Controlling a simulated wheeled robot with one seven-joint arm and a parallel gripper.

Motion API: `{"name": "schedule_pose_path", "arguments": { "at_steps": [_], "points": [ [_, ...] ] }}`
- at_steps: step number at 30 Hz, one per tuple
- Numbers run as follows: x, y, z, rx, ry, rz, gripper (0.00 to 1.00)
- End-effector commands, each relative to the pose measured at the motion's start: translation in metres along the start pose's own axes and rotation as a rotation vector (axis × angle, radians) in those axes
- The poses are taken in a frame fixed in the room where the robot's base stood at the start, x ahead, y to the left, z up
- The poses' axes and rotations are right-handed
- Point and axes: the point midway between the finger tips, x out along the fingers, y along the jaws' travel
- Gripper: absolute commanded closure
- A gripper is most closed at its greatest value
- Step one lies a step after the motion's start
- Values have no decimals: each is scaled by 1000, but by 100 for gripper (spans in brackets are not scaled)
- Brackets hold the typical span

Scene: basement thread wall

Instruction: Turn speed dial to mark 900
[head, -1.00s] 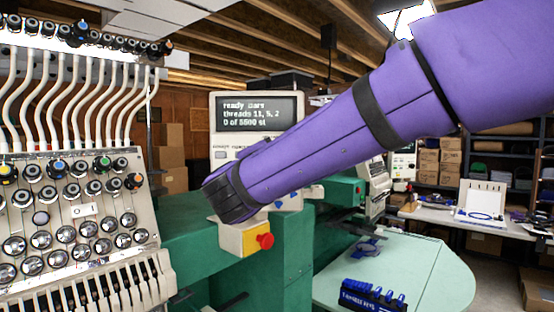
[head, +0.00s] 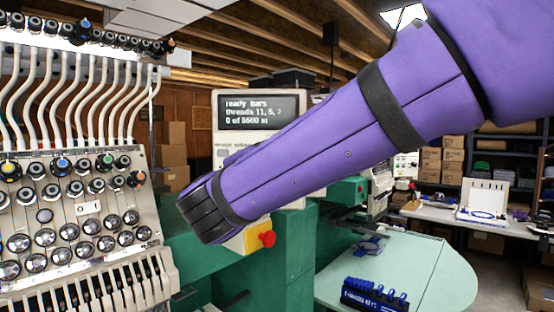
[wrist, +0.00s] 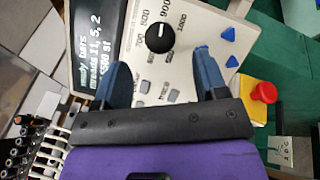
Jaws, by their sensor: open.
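The speed dial (wrist: 158,65) is a round black knob on the pale control panel (wrist: 200,30) in the wrist view. Printed numbers including 700, 800, 900 and 1000 curve around its upper side. The mark it points to is too small to tell surely. My gripper (wrist: 162,60) is open, its two blue fingers either side of the dial in the picture, with gaps to it. I cannot tell how far above the panel they are. In the head view the panel's screen unit (head: 258,110) shows, but my purple arm hides the dial and fingers.
A red stop button (head: 267,239) on a yellow box sits below the panel, close to my arm in the picture; it also shows in the wrist view (wrist: 263,92). Thread tensioner knobs (head: 62,165) stand at the left. A pale green table (head: 410,270) lies at right.

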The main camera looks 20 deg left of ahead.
Motion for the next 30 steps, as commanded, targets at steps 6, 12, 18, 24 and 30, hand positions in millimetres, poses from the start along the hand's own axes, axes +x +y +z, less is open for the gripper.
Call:
{"name": "schedule_pose_path", "arguments": {
  "at_steps": [6, 12, 18, 24, 30],
  "points": [
    [-37, 0, -1, -1, 2, 0, 34],
    [-52, 0, 0, 0, 0, 0, 34],
    [-54, 0, 0, -1, 0, -1, 34],
    [-53, 0, 0, -1, 0, -1, 34],
    [-46, -6, 12, 0, -18, -31, 34]
  ]
}}
